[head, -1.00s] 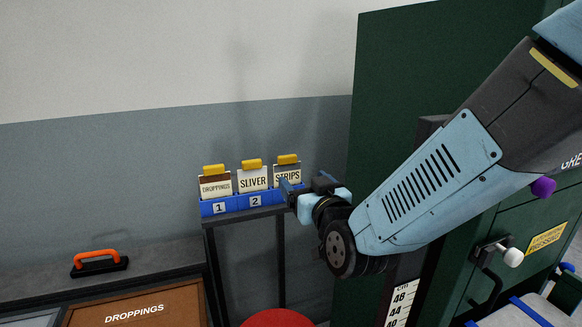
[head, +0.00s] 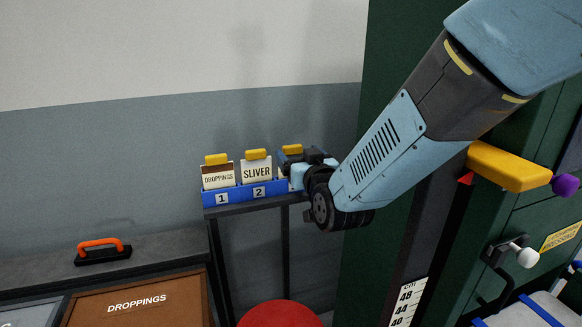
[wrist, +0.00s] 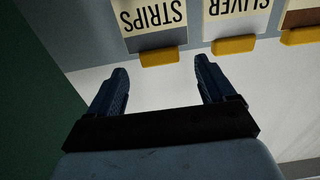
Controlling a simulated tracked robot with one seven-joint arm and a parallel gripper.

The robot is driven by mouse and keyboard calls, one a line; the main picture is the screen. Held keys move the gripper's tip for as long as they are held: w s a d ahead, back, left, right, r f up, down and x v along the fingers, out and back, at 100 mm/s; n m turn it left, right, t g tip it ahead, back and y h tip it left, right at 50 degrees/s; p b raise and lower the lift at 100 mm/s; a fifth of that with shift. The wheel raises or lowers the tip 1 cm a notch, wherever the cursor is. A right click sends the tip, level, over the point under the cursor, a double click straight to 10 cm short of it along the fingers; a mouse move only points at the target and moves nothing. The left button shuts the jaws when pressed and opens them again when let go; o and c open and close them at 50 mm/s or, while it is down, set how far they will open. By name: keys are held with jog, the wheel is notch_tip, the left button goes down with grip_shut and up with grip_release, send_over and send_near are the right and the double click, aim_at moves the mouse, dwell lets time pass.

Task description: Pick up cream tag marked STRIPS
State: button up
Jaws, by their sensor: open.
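The cream tag marked STRIPS (wrist: 154,17) shows upside down at the top of the wrist view, with a yellow grip (wrist: 160,57) along its edge. In the head view its yellow grip (head: 292,149) shows above the blue rack, and my gripper hides most of the tag. My gripper (wrist: 160,82) is open and empty. In the wrist view the yellow grip lies just beyond the fingertips, roughly centred between them. In the head view my gripper (head: 291,160) is at the rack's right end, in front of the tag.
The SLIVER tag (head: 257,171) and DROPPINGS tag (head: 218,176) stand to the left in the blue rack (head: 240,193) on a dark stand. A green cabinet (head: 375,150) rises close on the right. A brown DROPPINGS box (head: 140,300) and red round top (head: 278,314) lie below.

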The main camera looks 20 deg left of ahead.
aim_at(293, 149)
jog(key=shift+x, duration=2.65)
jog(key=shift+s+r, duration=0.1)
jog(key=shift+c, duration=0.5)
jog(key=c, duration=1.2)
jog(key=shift+c, duration=0.2)
